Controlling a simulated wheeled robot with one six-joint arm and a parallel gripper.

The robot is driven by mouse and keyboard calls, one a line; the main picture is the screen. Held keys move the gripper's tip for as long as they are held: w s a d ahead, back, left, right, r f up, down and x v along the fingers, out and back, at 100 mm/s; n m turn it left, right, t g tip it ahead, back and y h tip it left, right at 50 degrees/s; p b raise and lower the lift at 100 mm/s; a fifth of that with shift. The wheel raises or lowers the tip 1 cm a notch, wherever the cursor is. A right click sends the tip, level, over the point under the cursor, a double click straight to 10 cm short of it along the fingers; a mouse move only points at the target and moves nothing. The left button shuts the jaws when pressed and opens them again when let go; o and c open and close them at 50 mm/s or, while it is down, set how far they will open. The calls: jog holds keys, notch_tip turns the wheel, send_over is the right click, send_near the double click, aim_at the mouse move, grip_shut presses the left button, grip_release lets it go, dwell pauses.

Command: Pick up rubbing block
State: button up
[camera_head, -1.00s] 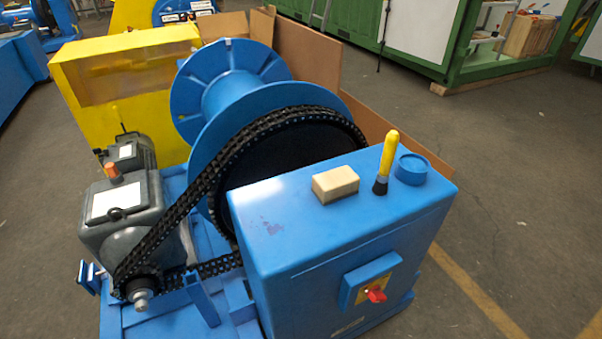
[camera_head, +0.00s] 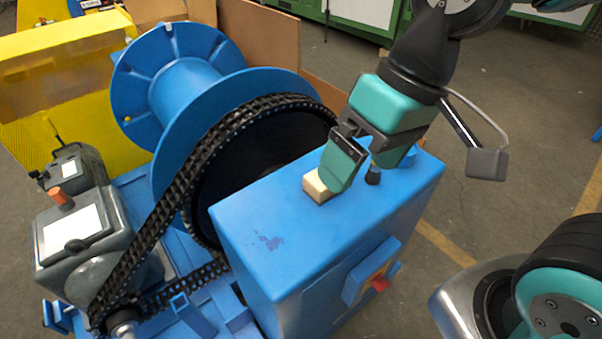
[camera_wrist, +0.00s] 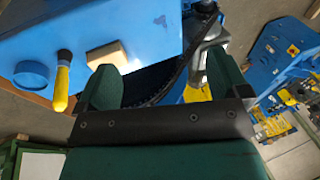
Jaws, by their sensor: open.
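The rubbing block (camera_head: 316,188) is a small beige block lying on top of the blue cabinet (camera_head: 262,222). In the head view my gripper (camera_head: 340,168) is right over it and hides part of it. In the wrist view the block (camera_wrist: 107,56) shows beyond the left finger, outside the space between the fingers. My gripper (camera_wrist: 163,82) is open, with nothing between its fingers. I cannot tell from these views whether a finger touches the block.
A yellow-handled tool (camera_wrist: 62,82) and a round blue cap (camera_wrist: 31,74) stand close to the block on the cabinet. The black chain (camera_head: 190,180) and blue reel (camera_head: 183,85) lie to the left. The cabinet top's front left part is clear.

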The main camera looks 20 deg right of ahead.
jog(key=w+d+f+m+h+p, duration=0.2)
jog(key=w+m+p, duration=0.1)
jog(key=w+m, duration=0.6)
jog(key=w+d+f+m+h+p, duration=0.2)
jog(key=w+m+p, duration=0.1)
jog(key=w+m, duration=0.65)
jog(key=f, duration=0.4)
jog(key=f+p, duration=0.1)
jog(key=f, duration=0.6)
jog(key=shift+w+f, duration=0.3)
jog(key=shift+f, duration=0.05)
jog(key=shift+s+f+p, duration=0.2)
jog(key=shift+f+p, duration=0.35)
jog(key=shift+f, duration=0.9)
jog(key=shift+s+f+p, duration=0.2)
jog(key=shift+f+p, duration=0.35)
jog(key=shift+f, duration=0.9)
jog(key=c, duration=1.1)
jog(key=shift+o, duration=0.2)
jog(key=shift+r, duration=0.1)
notch_tip(320, 180, up, 20)
jog(key=b, duration=0.2)
jog(key=shift+b, duration=0.3)
